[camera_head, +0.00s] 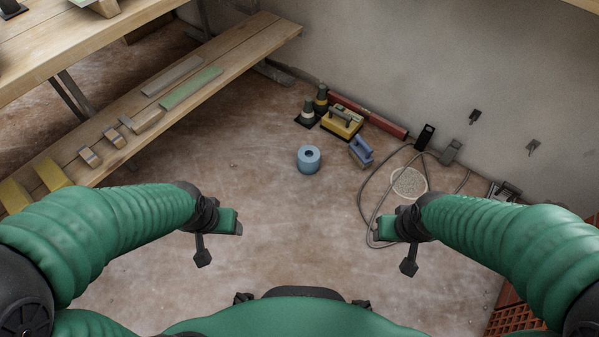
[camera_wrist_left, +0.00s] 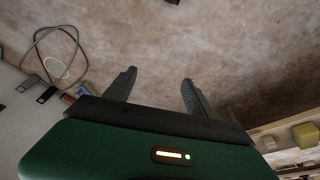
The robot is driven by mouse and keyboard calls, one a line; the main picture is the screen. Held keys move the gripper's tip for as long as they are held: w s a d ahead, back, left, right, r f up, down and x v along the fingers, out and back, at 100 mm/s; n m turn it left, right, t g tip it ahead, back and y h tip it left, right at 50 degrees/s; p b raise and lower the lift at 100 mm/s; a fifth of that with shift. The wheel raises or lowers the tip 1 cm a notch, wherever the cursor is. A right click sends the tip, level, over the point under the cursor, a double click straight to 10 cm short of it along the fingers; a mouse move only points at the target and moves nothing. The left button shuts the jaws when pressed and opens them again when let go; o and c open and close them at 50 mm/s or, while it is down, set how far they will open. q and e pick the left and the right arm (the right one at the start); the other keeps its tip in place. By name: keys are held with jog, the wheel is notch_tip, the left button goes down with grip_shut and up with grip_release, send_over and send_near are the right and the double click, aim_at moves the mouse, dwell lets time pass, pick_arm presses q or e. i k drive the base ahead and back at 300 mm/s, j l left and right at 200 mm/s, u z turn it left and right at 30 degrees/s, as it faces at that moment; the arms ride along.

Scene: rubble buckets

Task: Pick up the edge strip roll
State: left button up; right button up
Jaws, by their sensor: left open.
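A low wooden shelf (camera_head: 225,52) with blocks and strips runs along the left. A cable (camera_head: 366,205) loops at right. An orange crate (camera_head: 508,310) stands bottom right. The middle floor is clear.

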aim_at(308, 156)
jog(key=k+j+z, duration=0.15)
jog(key=k+j, duration=0.2)
jog(key=i+l, duration=0.1)
jog(key=i, duration=0.55)
jog(key=i+l+u, duration=0.1)
jog(key=i, duration=0.55)
jog(key=i+l+u, duration=0.1)
jog(key=i, duration=0.6)
